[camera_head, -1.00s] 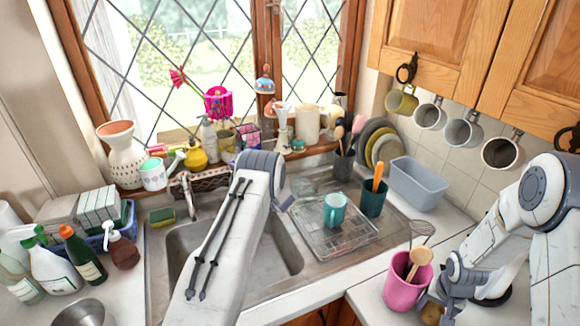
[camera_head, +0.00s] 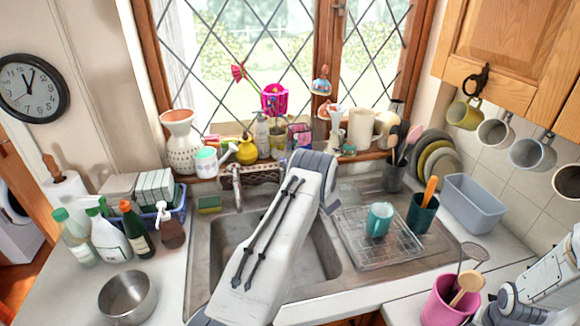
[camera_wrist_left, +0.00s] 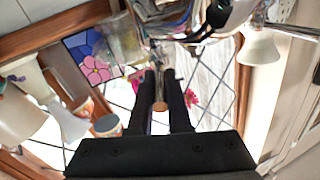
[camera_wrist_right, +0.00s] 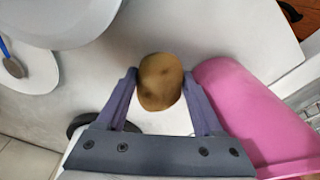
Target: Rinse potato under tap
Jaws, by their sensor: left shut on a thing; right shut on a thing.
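The brown potato (camera_wrist_right: 160,80) is between the fingers of my right gripper (camera_wrist_right: 160,96), which is shut on it, in the right wrist view. A pink utensil pot (camera_wrist_right: 245,110) is right of it there. In the head view the potato is not visible. My left gripper (camera_wrist_left: 160,100) is shut on a small brownish, rod-like end, possibly part of the tap; I cannot tell for sure. The chrome tap (camera_head: 236,184) stands behind the steel sink (camera_head: 222,262); chrome parts also fill the top of the left wrist view (camera_wrist_left: 175,18). My left forearm hides part of the sink.
A wire rack (camera_head: 400,246) with a teal mug (camera_head: 379,218) covers the drainboard. The pink pot (camera_head: 440,305) with utensils stands at front right. The windowsill is crowded.

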